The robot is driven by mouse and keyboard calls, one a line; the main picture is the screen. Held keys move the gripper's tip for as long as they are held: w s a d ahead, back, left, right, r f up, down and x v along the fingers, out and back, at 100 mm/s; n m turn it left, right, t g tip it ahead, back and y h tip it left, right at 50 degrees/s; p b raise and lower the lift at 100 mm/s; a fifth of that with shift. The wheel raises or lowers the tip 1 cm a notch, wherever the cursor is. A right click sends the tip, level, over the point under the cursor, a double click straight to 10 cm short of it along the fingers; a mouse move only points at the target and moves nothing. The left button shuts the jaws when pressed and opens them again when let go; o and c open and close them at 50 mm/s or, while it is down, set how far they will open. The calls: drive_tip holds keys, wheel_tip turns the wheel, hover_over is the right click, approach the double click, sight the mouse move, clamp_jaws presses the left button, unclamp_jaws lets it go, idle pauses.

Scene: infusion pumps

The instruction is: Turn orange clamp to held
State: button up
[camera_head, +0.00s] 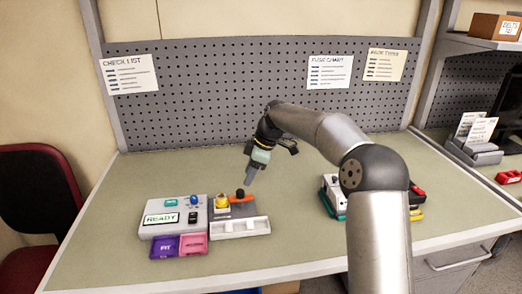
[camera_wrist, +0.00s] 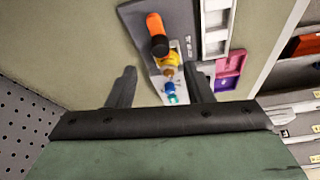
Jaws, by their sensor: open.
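The orange clamp (camera_head: 245,198) is a small orange bar with a black round knob, on a grey panel (camera_head: 246,210) at the middle of the bench. In the wrist view the orange clamp (camera_wrist: 154,23) shows at the top centre, beyond my fingertips. My gripper (camera_head: 247,180) points down just above the clamp, apparently without touching it. In the wrist view my gripper (camera_wrist: 162,80) has its two fingers spread wide, with nothing held between them. The yellow knob (camera_head: 222,201) is just left of the clamp. Its exact gap to my fingers is hard to judge.
A white box (camera_head: 158,229) with a READY display, blue knob and black switch stands left of the panel. Purple (camera_head: 165,246) and pink (camera_head: 194,243) pads lie before it. A white tray (camera_head: 240,228) fronts the panel. Another device sits right, partly behind my arm.

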drive_tip(key=v, duration=1)
drive_tip(key=shift+r, duration=0.2)
drive_tip(key=shift+d, duration=0.15)
